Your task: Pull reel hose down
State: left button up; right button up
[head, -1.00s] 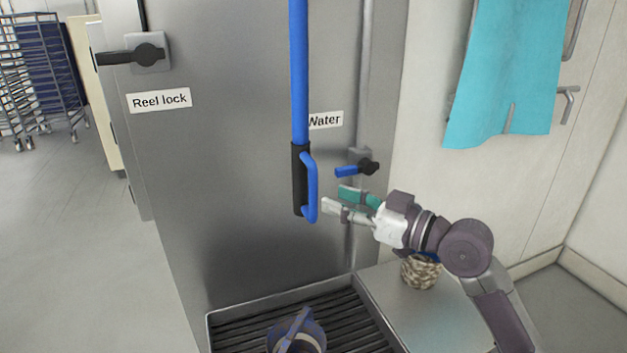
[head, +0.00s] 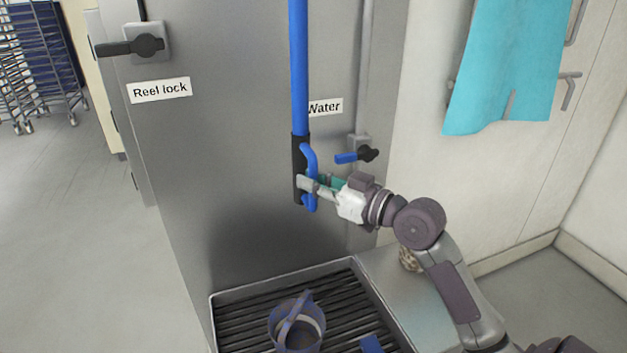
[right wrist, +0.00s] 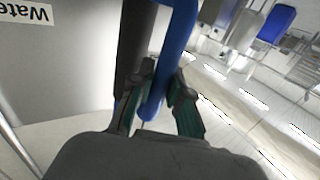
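The blue hose (head: 299,70) hangs straight down in front of the steel cabinet and ends in a dark grip (head: 298,155) with a blue loop handle (head: 312,160). My right gripper (head: 312,185) is at the lower part of this handle. In the right wrist view, its two fingers (right wrist: 163,85) stand on either side of the blue loop, with a gap still showing beside it. The dark grip is behind the left finger there. The hose's upper end is out of the picture. My left gripper is not in view.
A reel lock lever (head: 130,46) is at the upper left and a blue-tipped water valve (head: 357,156) is just right of the handle. A blue pail (head: 298,325) stands on the slatted drain tray (head: 240,300) below. A turquoise towel (head: 507,70) hangs at the right.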

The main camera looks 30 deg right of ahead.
grip_shut()
jog(key=shift+f, duration=0.1)
notch_tip(320, 180, down, 23)
jog(key=b, duration=1.9)
jog(key=shift+r, duration=0.2)
jog(key=o, duration=0.8)
grip_release()
jog(key=shift+r, duration=0.1)
jog(key=shift+s, duration=0.15)
